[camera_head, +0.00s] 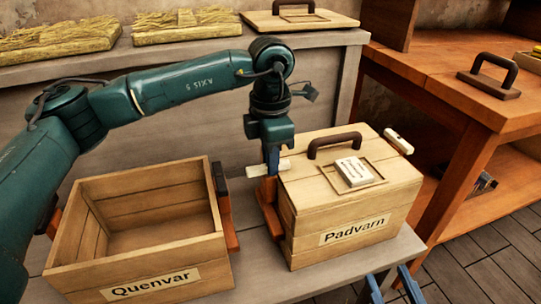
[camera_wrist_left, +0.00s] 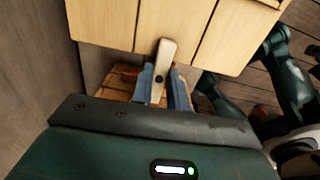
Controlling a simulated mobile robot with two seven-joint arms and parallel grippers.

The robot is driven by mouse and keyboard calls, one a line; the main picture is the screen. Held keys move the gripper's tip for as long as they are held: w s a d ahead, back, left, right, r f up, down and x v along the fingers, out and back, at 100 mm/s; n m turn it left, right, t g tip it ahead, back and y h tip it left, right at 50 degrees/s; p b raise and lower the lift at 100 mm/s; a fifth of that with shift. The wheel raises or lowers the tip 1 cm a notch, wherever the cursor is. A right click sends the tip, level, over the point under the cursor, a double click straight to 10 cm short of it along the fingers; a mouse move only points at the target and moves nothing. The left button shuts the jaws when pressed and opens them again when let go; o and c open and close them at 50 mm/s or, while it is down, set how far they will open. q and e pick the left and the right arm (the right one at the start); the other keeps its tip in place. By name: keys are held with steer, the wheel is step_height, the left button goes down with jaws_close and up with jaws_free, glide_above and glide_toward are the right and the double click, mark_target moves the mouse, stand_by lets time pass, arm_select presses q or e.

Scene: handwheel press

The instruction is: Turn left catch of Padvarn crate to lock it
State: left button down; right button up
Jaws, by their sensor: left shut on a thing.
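The Padvarn crate (camera_head: 340,205) is a wooden box with a closed lid, a dark handle (camera_head: 335,144) and a name label. Its left catch (camera_head: 262,171) is a cream lever at the upper left side, sticking out to the left in the head view. My left gripper (camera_head: 272,160) points down and is shut on this catch. In the left wrist view the catch (camera_wrist_left: 164,60) stands between the blue fingers (camera_wrist_left: 164,92). The right catch (camera_head: 398,141) is a similar cream lever at the far right edge. My right gripper (camera_head: 391,286) is at the bottom edge, fingers apart and empty.
The open, empty Quenvar crate (camera_head: 155,245) stands left of the Padvarn crate on the same bench (camera_head: 262,270). A pale block (camera_head: 353,171) lies on the Padvarn lid. Another handled lid (camera_head: 300,20) lies on the back shelf, and a handled board (camera_head: 488,80) on the right table.

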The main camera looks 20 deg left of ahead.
stand_by(0.3)
arm_select(q)
steer(key=c, duration=1.4)
jaws_free()
arm_select(e)
steer(key=shift+r, duration=0.15)
arm_select(q)
steer(key=shift+o, duration=0.2)
step_height(320, 180, up, 6)
steer(key=shift+r+p, duration=0.25)
steer(key=shift+p, duration=0.85)
step_height(320, 180, up, 7)
steer(key=p, duration=0.1)
steer(key=shift+f+p, duration=0.15)
steer(key=shift+p, duration=0.15)
arm_select(e)
steer(key=shift+d+g+h, duration=0.5)
steer(key=shift+d+h, duration=0.05)
steer(key=shift+h, duration=0.15)
